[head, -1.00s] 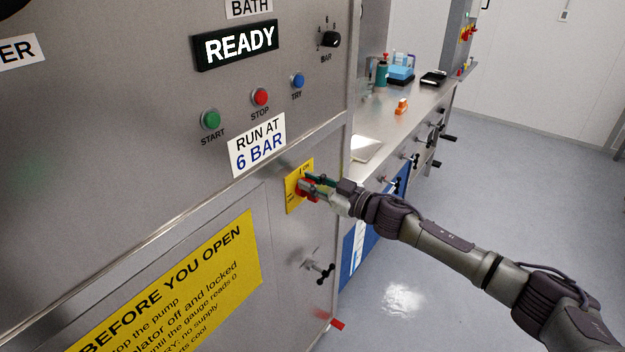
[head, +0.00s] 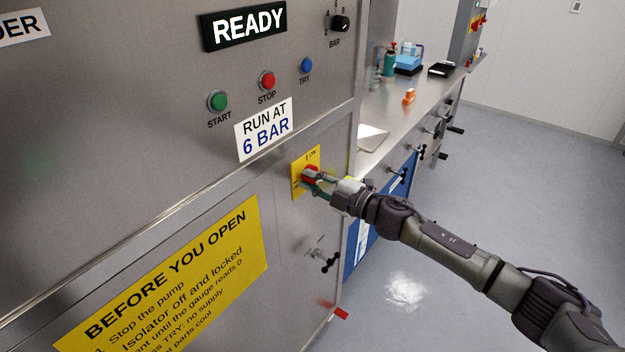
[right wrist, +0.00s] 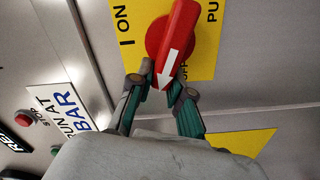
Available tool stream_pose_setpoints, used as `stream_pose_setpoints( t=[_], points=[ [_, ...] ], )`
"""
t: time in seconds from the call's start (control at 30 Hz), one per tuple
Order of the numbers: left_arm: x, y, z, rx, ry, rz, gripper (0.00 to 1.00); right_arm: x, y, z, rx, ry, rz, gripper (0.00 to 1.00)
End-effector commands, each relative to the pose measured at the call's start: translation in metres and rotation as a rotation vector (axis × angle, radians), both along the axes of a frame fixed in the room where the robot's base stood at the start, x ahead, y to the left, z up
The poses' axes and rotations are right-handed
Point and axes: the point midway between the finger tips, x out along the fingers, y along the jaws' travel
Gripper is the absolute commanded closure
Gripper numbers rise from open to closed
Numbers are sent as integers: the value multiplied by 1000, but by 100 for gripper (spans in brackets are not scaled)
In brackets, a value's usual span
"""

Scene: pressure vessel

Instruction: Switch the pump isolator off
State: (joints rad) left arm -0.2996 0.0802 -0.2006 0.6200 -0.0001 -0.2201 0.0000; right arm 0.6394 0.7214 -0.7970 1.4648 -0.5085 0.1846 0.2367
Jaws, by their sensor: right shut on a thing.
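The pump isolator is a red rotary handle (head: 309,172) on a yellow plate (head: 313,156) on the steel cabinet front. In the right wrist view the handle (right wrist: 178,38) carries a white arrow pointing down between my fingers, beside a partly hidden word that looks like OFF. The words "I ON" stand to the left on the plate (right wrist: 127,12). My right gripper (head: 314,183) is at the handle. In the right wrist view its fingers (right wrist: 158,86) stand on both sides of the handle's tip, shut on it. My left gripper is not in view.
Above are the green START (head: 217,101), red STOP (head: 267,80) and blue TRY (head: 306,65) buttons and a READY display (head: 245,26). A black-handled valve (head: 328,262) sits below the isolator. A steel bench (head: 385,135) stands behind, to the right. The floor at right is clear.

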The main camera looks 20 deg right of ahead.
Motion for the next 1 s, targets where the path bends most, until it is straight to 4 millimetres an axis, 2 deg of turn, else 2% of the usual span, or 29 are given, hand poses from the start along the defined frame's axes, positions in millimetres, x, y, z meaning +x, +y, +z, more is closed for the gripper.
stream_pose_setpoints(
  t=[0.03, 0.43, 1.0],
  points=[
    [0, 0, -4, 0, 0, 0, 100, 0, -4, -11, -38, -13, -11, 100],
    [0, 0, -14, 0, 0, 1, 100, 1, -4, -15, -249, -180, -14, 100],
    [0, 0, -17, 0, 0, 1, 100, 2, -6, -12, -319, -240, -18, 100]
  ],
)
